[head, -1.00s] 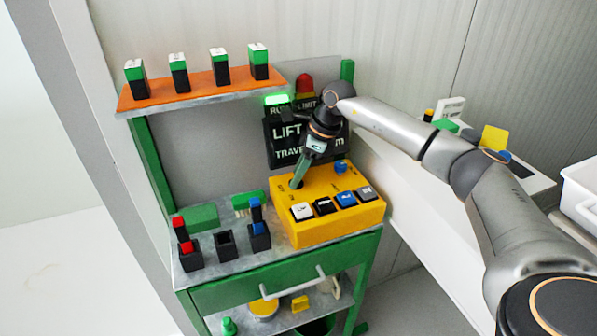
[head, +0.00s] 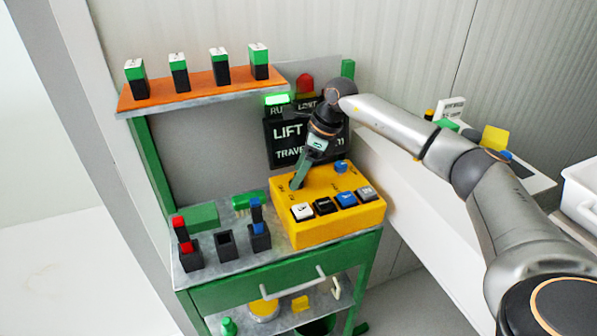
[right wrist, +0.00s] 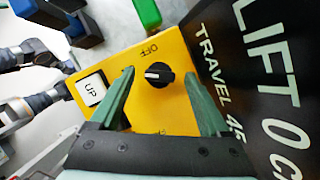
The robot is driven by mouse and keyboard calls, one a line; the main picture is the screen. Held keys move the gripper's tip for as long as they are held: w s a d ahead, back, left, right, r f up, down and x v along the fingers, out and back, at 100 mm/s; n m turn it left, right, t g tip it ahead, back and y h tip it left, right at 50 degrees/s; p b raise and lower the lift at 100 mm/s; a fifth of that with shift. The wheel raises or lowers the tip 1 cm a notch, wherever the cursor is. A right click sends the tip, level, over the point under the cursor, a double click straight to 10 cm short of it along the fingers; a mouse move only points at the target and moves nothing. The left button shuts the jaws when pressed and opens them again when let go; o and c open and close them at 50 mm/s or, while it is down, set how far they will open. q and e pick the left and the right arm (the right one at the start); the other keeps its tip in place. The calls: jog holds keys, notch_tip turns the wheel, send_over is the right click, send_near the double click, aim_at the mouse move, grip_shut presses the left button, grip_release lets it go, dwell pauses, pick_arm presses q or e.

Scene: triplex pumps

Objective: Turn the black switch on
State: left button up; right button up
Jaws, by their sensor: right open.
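The black switch (right wrist: 158,75) is a round knob with a white mark on the yellow control box (head: 310,231). In the right wrist view it lies below the "OFF" label, its white mark facing left. My right gripper (head: 297,184) reaches down over the back left of the box and hides the switch in the head view. In the right wrist view its two green fingers (right wrist: 163,84) are open, one on each side of the knob. I see no contact and cannot tell how deep the fingertips reach. My left gripper is not in view.
The box carries a white "UP" button (right wrist: 91,89), black, blue and grey buttons, and a blue knob (head: 341,167). A dark "LIFT" display (head: 284,133) stands close behind. Black holders with red and blue parts stand left of the box. An orange shelf (head: 200,86) is above.

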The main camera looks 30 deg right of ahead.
jog(key=v, duration=1.2)
jog(key=shift+b, duration=0.35)
jog(key=shift+s+f, duration=0.1)
